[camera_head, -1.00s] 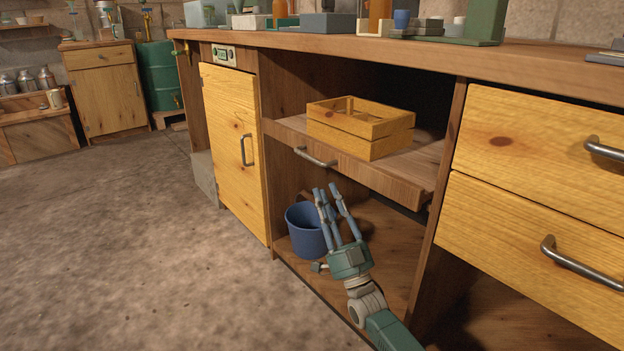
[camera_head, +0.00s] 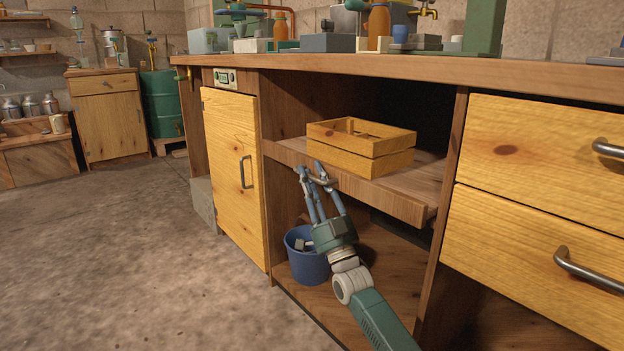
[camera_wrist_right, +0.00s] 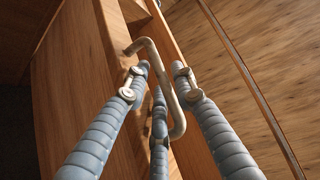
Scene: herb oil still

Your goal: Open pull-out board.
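The pull-out board (camera_head: 404,203) is a wooden shelf board in the open middle bay of the bench, with its front edge near the cabinet front. Its metal bar handle shows in the right wrist view (camera_wrist_right: 164,75). My right gripper (camera_head: 313,175) is at this handle, its fingers pointing up and forward and partly hiding it. In the right wrist view my right gripper's fingers (camera_wrist_right: 158,85) are apart, with the handle bar between them. I cannot tell whether they touch it. My left gripper is not in view.
A yellow wooden crate (camera_head: 370,163) stands on the board. A blue bucket (camera_head: 306,265) stands in the bay below. A yellow door (camera_head: 231,150) is to the left and drawers (camera_head: 535,155) are to the right. The floor on the left is clear.

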